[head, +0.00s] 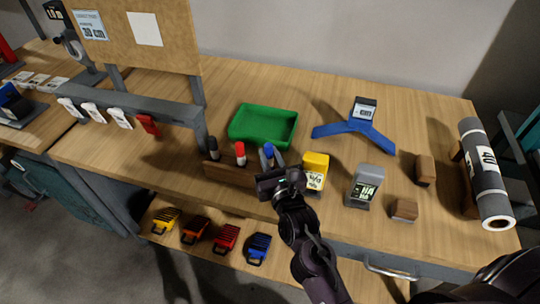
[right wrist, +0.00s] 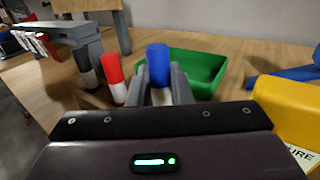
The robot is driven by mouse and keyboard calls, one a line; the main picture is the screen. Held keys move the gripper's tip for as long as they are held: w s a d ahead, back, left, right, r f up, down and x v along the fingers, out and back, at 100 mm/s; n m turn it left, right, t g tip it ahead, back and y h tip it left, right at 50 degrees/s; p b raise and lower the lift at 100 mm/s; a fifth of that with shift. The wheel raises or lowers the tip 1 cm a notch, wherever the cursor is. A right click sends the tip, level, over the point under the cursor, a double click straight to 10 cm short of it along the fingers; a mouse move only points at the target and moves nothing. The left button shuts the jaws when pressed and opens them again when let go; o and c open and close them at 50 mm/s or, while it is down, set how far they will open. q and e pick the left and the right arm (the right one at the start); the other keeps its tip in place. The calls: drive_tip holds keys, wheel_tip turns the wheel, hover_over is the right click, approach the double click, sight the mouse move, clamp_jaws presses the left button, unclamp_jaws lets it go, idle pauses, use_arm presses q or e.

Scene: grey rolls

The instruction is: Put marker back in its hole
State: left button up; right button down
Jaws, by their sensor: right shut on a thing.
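The blue-capped marker (head: 268,150) is upright between the fingers of my right gripper (head: 271,163), at the right end of the wooden marker block (head: 228,174). In the right wrist view the blue cap (right wrist: 158,62) stands out above the two grey fingers (right wrist: 161,88), which are shut on the marker. Its lower end is hidden, so I cannot tell whether it is in a hole. A red-capped marker (head: 240,153) and a black-capped marker (head: 213,148) stand upright in the block to the left. My left gripper is not in view.
A green tray (head: 262,143) lies behind the block. A yellow-topped item (head: 315,166) stands close to the right of my gripper, with a grey labelled item (head: 364,185) beyond. A blue stand (head: 340,133) is at the back. A post rises behind the block's left end.

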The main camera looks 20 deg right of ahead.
drive_tip(key=shift+f+b, duration=0.5)
drive_tip(key=shift+f, duration=0.2)
drive_tip(key=c, duration=1.2)
unclamp_jaws()
drive_tip(key=shift+r, duration=0.1)
drive_tip(key=shift+c, duration=0.2)
drive_tip(key=shift+a, duration=0.15)
